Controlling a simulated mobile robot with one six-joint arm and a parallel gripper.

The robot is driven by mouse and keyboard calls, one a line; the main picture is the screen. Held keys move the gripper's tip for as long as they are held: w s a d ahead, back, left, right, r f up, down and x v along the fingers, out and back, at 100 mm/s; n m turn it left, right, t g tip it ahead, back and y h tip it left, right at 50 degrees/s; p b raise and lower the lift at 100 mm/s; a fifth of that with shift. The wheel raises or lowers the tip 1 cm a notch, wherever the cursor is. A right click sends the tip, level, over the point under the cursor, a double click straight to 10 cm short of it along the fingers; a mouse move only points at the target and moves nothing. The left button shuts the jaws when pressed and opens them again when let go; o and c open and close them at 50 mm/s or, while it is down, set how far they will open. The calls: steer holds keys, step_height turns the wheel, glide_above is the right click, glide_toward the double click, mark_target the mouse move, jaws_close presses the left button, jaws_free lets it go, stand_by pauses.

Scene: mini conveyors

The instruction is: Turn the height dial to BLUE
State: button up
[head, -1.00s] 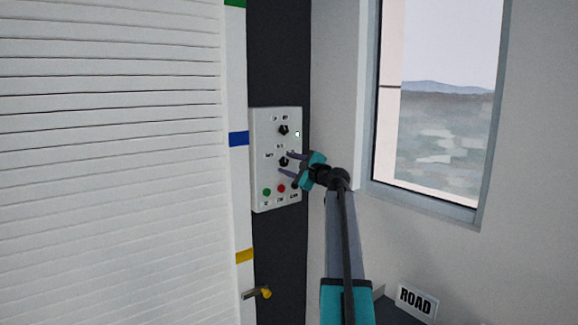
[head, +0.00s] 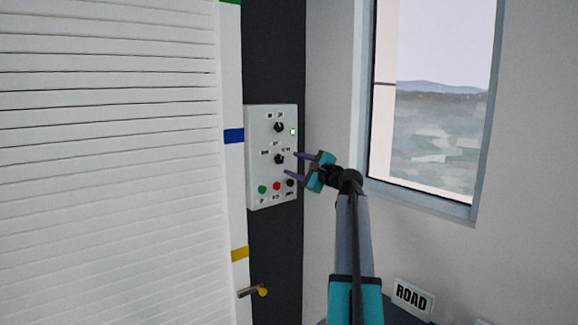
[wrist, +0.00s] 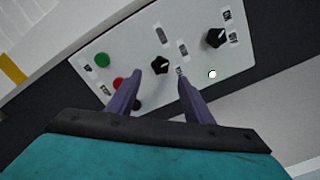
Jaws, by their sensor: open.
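A pale control panel (head: 252,180) on the dark wall strip carries two black dials, an upper one (head: 279,127) and a lower one (head: 279,159). The lower dial has small labels to its left, above it and to its right, too small to read. In the wrist view the lower dial (wrist: 160,65) shows just beyond my fingertips, between their lines, and the upper dial (wrist: 216,38) is farther right. My gripper (head: 292,164) is open and empty, to the right of the lower dial and apart from it.
Green (head: 262,189), red (head: 276,186) and black (head: 290,183) buttons sit below the dials. A small white lamp (head: 292,132) is at right. Blue (head: 234,136) and yellow (head: 239,254) bands mark the strip beside the shutter (head: 110,160). A brass-tipped lever (head: 262,290) juts out below.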

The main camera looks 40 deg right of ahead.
steer(key=s, duration=0.7)
steer(key=shift+a+b, duration=0.25)
steer(key=shift+b, duration=0.2)
